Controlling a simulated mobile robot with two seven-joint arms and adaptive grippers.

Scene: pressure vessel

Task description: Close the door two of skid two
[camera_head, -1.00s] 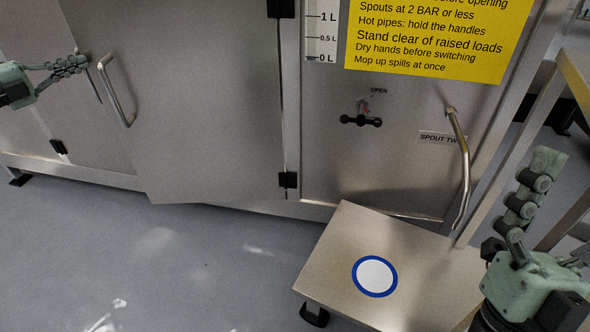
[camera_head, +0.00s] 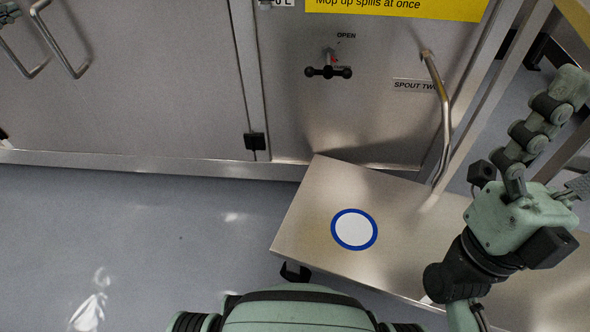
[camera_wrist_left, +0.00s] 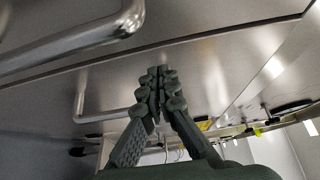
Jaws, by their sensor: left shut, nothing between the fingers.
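The grey steel door (camera_head: 160,75), hinged at its right side, spans the upper left of the head view. Its lower edge lies along the skid's bottom rail, and I see no clear gap there. Its bar handle (camera_head: 58,42) is near its left side, beside a second handle (camera_head: 24,62) on the neighbouring panel. My left gripper (camera_head: 9,12) is at the top left corner, mostly cut off. In the left wrist view its fingers (camera_wrist_left: 157,82) are together and empty, close to the steel front, with both handles at left. My right gripper (camera_head: 560,95) is raised at right; its jaw opening is unclear.
A low steel platform (camera_head: 308,215) with a blue-ringed white disc (camera_head: 354,230) stands front right. The floor (camera_head: 150,230) at left is clear.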

